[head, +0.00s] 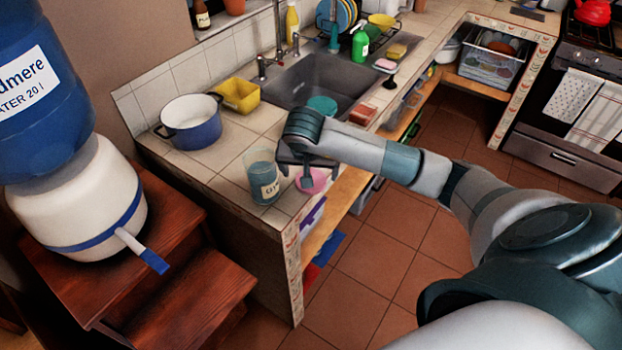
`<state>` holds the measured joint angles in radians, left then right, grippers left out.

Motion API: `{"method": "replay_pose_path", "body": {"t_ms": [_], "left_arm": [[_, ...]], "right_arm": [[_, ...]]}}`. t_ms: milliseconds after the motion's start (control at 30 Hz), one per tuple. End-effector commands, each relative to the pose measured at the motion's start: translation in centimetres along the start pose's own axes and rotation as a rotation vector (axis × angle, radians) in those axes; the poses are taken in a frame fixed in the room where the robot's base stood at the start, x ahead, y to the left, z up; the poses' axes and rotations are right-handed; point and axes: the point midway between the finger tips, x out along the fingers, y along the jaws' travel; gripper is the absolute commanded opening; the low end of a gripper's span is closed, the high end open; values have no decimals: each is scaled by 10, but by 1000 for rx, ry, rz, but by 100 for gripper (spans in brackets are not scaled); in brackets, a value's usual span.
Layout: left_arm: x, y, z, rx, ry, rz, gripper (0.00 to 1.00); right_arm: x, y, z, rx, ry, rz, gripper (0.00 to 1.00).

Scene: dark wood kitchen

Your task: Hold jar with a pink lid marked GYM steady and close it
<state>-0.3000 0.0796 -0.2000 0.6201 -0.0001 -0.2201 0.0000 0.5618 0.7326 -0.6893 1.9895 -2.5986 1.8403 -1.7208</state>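The jar (263,181) is see-through blue-grey with a white label, partly legible as "GY". It stands upright on the tiled counter near its front corner, and no lid shows on its top. The pink lid (318,181) is to the right of the jar, at the counter's front edge. My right gripper (304,181) reaches in from the right and points down at the lid, with a dark finger in front of it. The gripper covers part of the lid, and I cannot tell whether it grips it. My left gripper is not in view.
A blue pot (191,128) and a yellow tub (238,95) stand behind the jar. The sink (335,84) is farther back. A water dispenser (78,200) on a wooden step stand (150,290) is at the left. Tiles left of the jar are clear.

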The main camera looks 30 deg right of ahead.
Motion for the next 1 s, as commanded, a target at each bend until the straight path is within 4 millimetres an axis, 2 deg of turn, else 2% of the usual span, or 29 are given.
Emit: {"method": "replay_pose_path", "body": {"t_ms": [300,833,1000], "left_arm": [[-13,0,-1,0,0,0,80],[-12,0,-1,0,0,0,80],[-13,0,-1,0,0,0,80]], "right_arm": [[37,1,0,1,-1,3,90],[40,1,0,-1,1,1,90],[40,1,0,-1,1,1,49]]}}
